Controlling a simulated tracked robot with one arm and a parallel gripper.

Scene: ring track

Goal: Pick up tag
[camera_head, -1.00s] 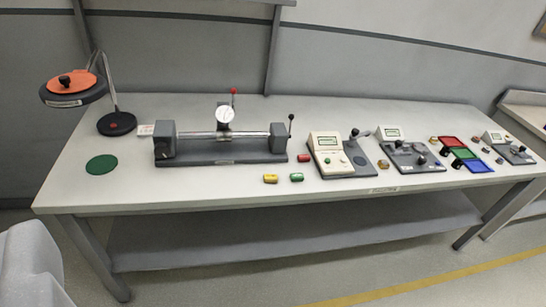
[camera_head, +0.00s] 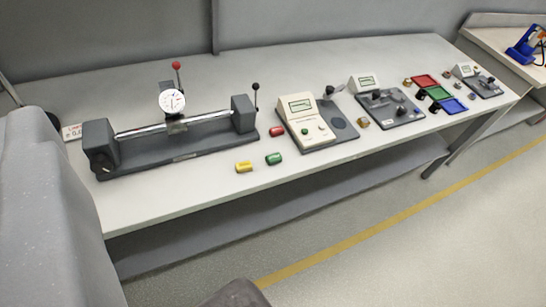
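Three small coloured pieces that may be tags lie on the grey bench. They are a yellow one (camera_head: 244,167), a green one (camera_head: 274,159) and a red one (camera_head: 277,131), in front of and beside the dial-gauge fixture (camera_head: 180,155). A white card with print (camera_head: 72,132) lies at the fixture's left end, partly hidden by a large grey shape at the left. I cannot tell which of these is the task's tag. My gripper's fingers are not visible. A dark rounded shape at the bottom edge is too cut off to identify.
A beige meter on a grey base (camera_head: 312,122) stands right of the coloured pieces. A second device (camera_head: 388,105), red, green and blue trays (camera_head: 453,106) and another device (camera_head: 480,81) follow to the right. The bench front (camera_head: 180,200) is clear. Another bench (camera_head: 500,50) is at the far right.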

